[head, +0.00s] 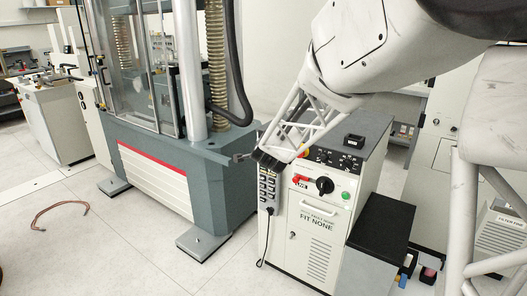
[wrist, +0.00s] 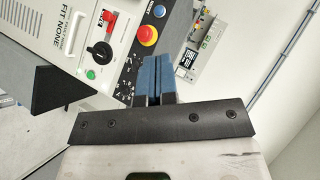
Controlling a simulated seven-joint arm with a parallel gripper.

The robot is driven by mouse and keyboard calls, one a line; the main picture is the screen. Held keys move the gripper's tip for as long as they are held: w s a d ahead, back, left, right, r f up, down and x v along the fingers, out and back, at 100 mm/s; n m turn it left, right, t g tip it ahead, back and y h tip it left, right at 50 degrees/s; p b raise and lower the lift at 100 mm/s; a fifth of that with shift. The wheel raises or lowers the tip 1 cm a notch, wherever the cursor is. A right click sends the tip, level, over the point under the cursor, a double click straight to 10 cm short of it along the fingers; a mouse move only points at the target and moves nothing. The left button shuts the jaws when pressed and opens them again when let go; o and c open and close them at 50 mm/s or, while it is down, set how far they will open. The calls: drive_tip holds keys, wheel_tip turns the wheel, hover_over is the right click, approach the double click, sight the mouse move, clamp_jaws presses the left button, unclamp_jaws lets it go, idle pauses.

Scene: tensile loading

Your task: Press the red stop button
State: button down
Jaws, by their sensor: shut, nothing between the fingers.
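The red stop button (wrist: 147,36) is a round red cap on a yellow ring, on the black sloped panel of the white control cabinet. In the head view the button (head: 304,154) shows only partly, beside my gripper's frame. My gripper (wrist: 158,60) is shut and empty, its blue fingers side by side. In the wrist view the fingertips appear just below and right of the button, with no visible contact. In the head view my gripper (head: 243,157) reaches past the cabinet's left edge, its fingers hard to make out.
The panel also carries a blue button (wrist: 158,11) and small black knobs. A large grey test machine (head: 170,170) stands left of the cabinet. A black-topped low box (head: 382,228) stands right.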

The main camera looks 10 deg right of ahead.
drive_tip(key=w+d+f+m+h, duration=0.3)
drive_tip(key=w+f+m+h, duration=0.2)
drive_tip(key=w+f+m, duration=0.1)
drive_tip(key=w+d+f+m+g+h, duration=0.1)
drive_tip(key=w+d+f+m+h, duration=0.2)
drive_tip(key=w+f+m+h, duration=0.2)
drive_tip(key=shift+w+f+m, duration=0.5)
drive_tip(key=shift+w+f, duration=0.45)
drive_tip(key=shift+f, duration=0.3)
drive_tip(key=shift+w+d, duration=0.1)
drive_tip(key=shift+d, duration=0.15)
drive_tip(key=x, duration=1.3)
drive_tip(key=shift+w+d, duration=0.25)
